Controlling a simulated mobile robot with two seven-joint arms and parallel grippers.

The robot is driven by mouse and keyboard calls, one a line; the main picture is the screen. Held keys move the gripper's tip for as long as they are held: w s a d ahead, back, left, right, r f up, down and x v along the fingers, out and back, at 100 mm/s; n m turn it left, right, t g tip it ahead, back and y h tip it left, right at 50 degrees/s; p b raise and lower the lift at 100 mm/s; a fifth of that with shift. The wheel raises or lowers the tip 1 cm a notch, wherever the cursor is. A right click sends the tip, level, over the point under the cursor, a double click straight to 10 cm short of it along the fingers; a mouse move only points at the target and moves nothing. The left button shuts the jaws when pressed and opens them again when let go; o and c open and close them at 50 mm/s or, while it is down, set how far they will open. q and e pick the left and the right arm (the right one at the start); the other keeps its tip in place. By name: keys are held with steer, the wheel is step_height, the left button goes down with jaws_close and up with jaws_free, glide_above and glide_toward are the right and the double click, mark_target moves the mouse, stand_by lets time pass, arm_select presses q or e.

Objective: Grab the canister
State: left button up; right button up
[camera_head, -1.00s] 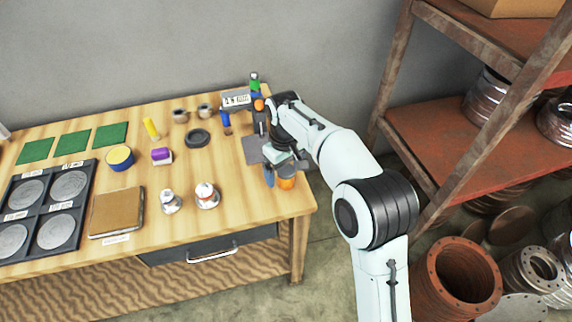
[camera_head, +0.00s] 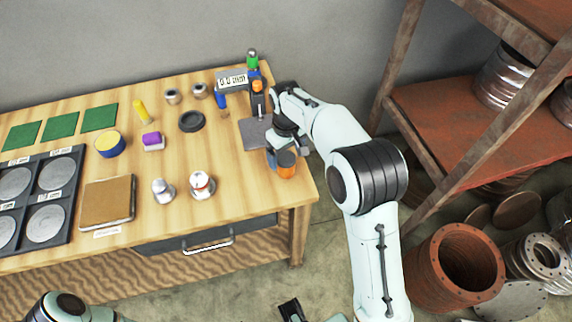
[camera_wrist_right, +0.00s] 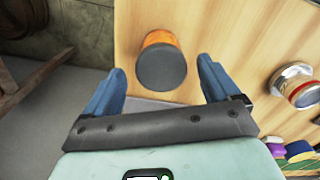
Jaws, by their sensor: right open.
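An orange canister with a dark grey lid (camera_head: 286,171) stands upright at the right end of the wooden table. In the right wrist view the canister (camera_wrist_right: 161,66) is at the upper middle, seen mostly from above. My right gripper (camera_head: 280,158) is over the table's right end, close to the canister. In the wrist view its two blue fingers are spread, with the canister between and slightly beyond their tips (camera_wrist_right: 160,70). There is visible space on both sides, and the gripper is empty.
On the table (camera_head: 240,190), two white-and-metal containers (camera_head: 201,185) stand left of the canister. A grey plate (camera_head: 256,133) with a measuring stand lies behind it. A black ring (camera_head: 191,121) is farther left. A rusty shelf (camera_head: 455,150) stands to the right.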

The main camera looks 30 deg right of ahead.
step_height(320, 180, down, 5)
steer(key=shift+f+b, duration=0.1)
steer(key=shift+b, duration=0.2)
steer(key=c, duration=1.2)
steer(key=shift+o, duration=0.2)
